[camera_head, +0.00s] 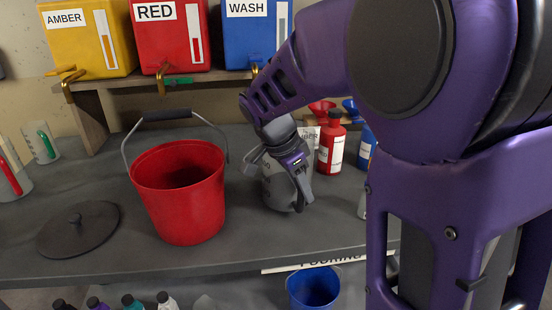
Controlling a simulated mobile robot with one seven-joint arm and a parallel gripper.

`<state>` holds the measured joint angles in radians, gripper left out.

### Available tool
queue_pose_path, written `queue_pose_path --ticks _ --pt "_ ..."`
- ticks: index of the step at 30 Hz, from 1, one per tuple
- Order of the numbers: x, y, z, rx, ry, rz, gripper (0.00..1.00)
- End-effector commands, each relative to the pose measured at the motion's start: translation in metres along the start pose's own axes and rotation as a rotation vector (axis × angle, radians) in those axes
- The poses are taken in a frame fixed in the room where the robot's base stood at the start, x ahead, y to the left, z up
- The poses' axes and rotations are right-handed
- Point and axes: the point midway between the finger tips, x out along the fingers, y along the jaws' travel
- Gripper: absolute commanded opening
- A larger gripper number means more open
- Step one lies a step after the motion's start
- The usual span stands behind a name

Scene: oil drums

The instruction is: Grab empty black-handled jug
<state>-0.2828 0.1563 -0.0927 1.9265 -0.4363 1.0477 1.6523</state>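A greyish measuring jug (280,196) stands on the dark bench, just right of the red bucket. My gripper (284,172) is at this jug, reaching down over its upper part. One dark finger shows along the jug's right side. The gripper and wrist cover the jug's top and most of its handle, so I cannot make out the handle's colour or whether the fingers are closed on it. The visible part of the jug looks empty of coloured liquid, though its inside is mostly hidden.
A red bucket (178,195) with a raised handle stands close left. A dark lid (78,228) lies farther left, near green-handled (42,146) and red-handled (12,176) jugs. A red bottle (331,146) stands behind right. Amber, red and blue tanks sit on the shelf above.

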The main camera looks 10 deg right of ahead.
Motion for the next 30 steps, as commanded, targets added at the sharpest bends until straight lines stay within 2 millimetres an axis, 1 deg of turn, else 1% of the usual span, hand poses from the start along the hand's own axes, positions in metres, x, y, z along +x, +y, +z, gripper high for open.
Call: queue_pose_path --ticks 4,5,9,11,30 --pt "-0.0003 -0.0001 -0.0002 0.0 0.0 0.0 0.36" --pt "-0.0004 -0.0001 -0.0002 0.0 0.0 -0.001 0.34" --pt "-0.0006 -0.0001 -0.0001 0.0 0.0 -0.001 0.09" --pt "-0.0006 -0.0001 -0.0001 0.0 0.0 -0.001 0.0" --pt "-0.001 -0.0003 0.0 0.0 0.0 -0.001 0.0"
